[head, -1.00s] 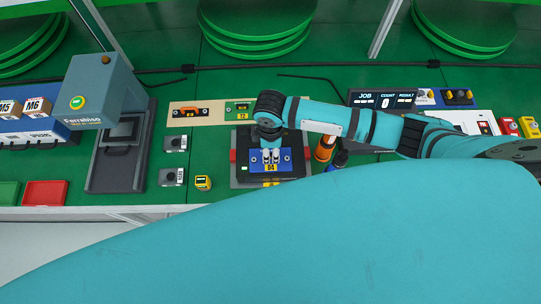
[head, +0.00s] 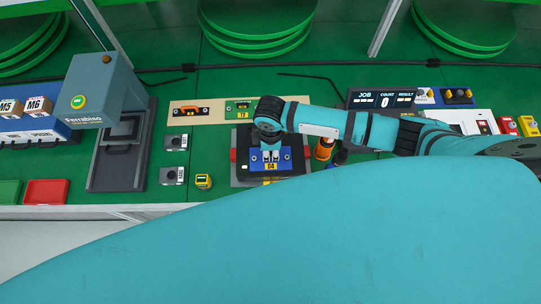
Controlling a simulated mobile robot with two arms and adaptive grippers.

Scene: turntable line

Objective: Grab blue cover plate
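The blue cover plate (head: 286,158), with a yellow "04" label, lies on a dark fixture (head: 299,168) in the middle of the bench. My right gripper (head: 270,155) comes in from the right and points down over the middle of the plate. Its two pale fingertips are close together at the plate, just above the label. I cannot tell whether they pinch a part of it or only stand over it. My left gripper is not in view. A large teal link of mine covers the lower part of the picture.
A beige board (head: 215,119) with an orange-handled tool and a green plate lies behind the fixture. An orange tool (head: 323,150) stands close at its right. A grey-blue press (head: 100,95), red bin (head: 46,192) and small yellow device (head: 203,181) are at left.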

